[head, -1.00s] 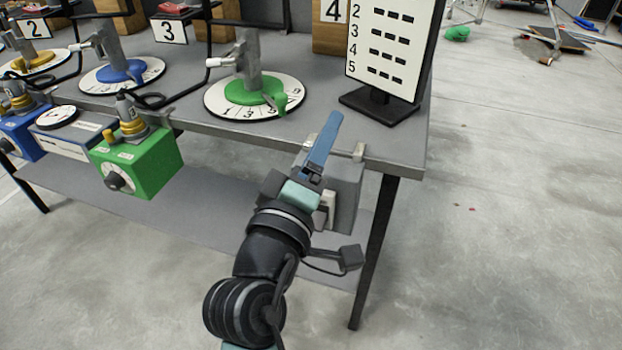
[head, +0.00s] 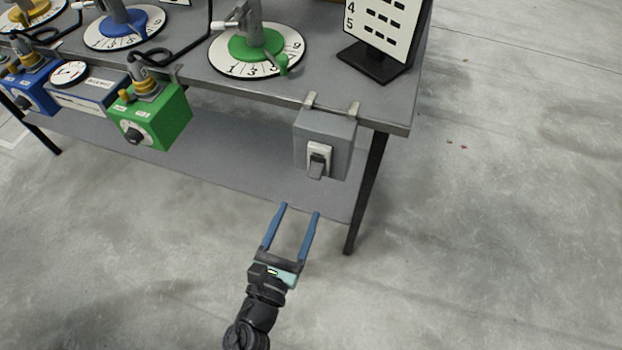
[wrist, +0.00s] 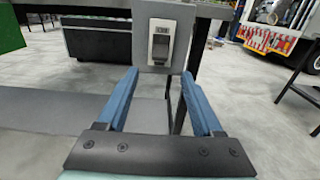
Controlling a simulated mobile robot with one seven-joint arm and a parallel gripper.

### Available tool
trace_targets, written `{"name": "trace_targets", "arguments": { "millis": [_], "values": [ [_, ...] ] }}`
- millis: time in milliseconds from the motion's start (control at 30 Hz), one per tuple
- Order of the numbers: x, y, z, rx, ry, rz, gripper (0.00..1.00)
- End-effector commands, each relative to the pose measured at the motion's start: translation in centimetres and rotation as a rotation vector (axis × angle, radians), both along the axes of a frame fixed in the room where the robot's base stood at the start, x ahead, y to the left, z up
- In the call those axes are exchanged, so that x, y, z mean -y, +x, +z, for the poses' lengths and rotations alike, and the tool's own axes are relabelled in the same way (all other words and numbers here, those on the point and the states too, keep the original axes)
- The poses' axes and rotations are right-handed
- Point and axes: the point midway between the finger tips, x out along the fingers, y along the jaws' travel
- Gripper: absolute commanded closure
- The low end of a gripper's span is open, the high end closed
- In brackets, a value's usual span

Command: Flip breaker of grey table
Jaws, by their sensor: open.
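The breaker is a grey box (head: 324,143) hung by two metal hooks on the front edge of the grey table (head: 300,88), near its right corner. A white plate with a dark grey switch lever (head: 317,168) is on its front; the lever sticks out and points down in the head view. The box (wrist: 148,52) and its lever (wrist: 161,43) also show in the wrist view, ahead of the fingers. My gripper (head: 301,209) is open and empty, with two blue fingers apart. It is below and in front of the box, not touching it.
A green box (head: 160,118) with a knob hangs left of the breaker, with a blue box (head: 45,88) farther left. A table leg (head: 368,190) stands close on the right. A lower shelf (head: 235,165) runs under the table. The floor in front is clear.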

Motion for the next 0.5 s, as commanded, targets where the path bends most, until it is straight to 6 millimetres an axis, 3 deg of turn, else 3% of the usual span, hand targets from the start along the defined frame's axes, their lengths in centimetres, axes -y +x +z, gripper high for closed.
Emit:
{"name": "trace_targets", "arguments": {
  "millis": [200,500],
  "values": [
    [1.6,4.6,0.0,0.004,0.002,-0.004,0.32],
    [2.7,8.0,0.0,0.002,0.003,-0.003,0.32]
  ]
}}
